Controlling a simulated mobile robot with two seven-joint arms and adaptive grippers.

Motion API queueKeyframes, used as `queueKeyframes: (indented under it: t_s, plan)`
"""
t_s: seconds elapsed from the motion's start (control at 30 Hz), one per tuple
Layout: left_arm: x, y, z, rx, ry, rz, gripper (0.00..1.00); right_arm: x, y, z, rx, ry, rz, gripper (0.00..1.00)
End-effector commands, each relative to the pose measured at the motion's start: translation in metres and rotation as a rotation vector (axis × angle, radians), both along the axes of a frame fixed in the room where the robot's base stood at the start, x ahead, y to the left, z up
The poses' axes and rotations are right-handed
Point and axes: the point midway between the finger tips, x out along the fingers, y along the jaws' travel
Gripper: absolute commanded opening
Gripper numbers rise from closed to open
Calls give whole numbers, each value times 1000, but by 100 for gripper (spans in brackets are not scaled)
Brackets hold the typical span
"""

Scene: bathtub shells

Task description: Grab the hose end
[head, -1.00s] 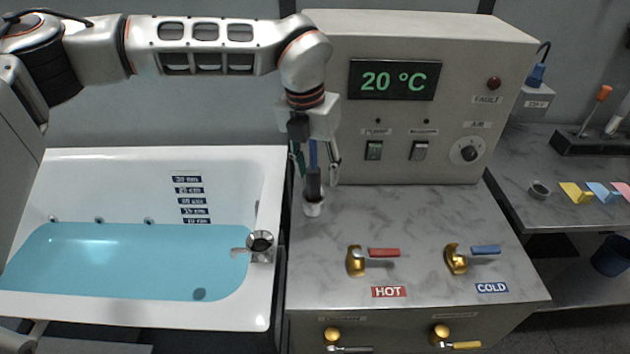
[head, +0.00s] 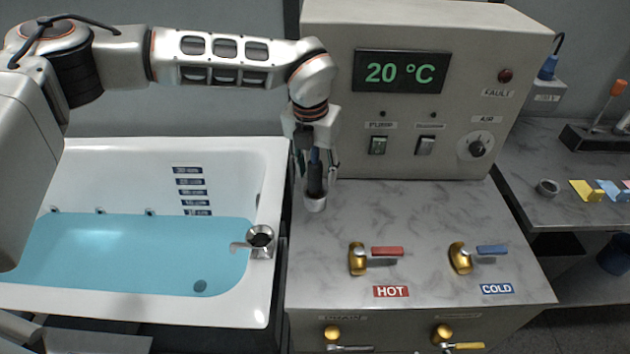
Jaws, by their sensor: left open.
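The hose end looks like a dark, upright handle (head: 315,178) standing in a small white cup-like holder (head: 315,204) on the marble counter, beside the tub's right rim. My left gripper (head: 318,172) points down over it from above. Its fingers are apart, one on each side of the dark handle. Whether they touch it is too small to tell. My right gripper is not in view.
The bathtub (head: 278,215) with blue water lies to the left. A control box (head: 420,140) reading 20 °C stands behind the counter (head: 400,215). The hot tap (head: 358,258) and cold tap (head: 460,257) stand in front, right of the holder. A side bench (head: 545,205) is at right.

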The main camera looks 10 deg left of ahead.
Motion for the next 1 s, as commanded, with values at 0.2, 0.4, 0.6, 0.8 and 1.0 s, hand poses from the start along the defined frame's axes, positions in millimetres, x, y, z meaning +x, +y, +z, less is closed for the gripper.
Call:
queueKeyframes:
  t_s: [0.2,0.4,0.6,0.8,1.0]
  plan:
    - [1,0,-6,0,-1,0,43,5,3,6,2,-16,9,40]
    - [1,0,-6,0,-1,-1,6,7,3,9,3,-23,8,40]
    - [1,0,-6,-1,-1,-1,0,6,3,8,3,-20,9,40]
    - [1,0,-4,-1,-2,-1,0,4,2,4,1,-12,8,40]
    - [2,0,11,0,-2,0,0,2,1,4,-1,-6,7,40]
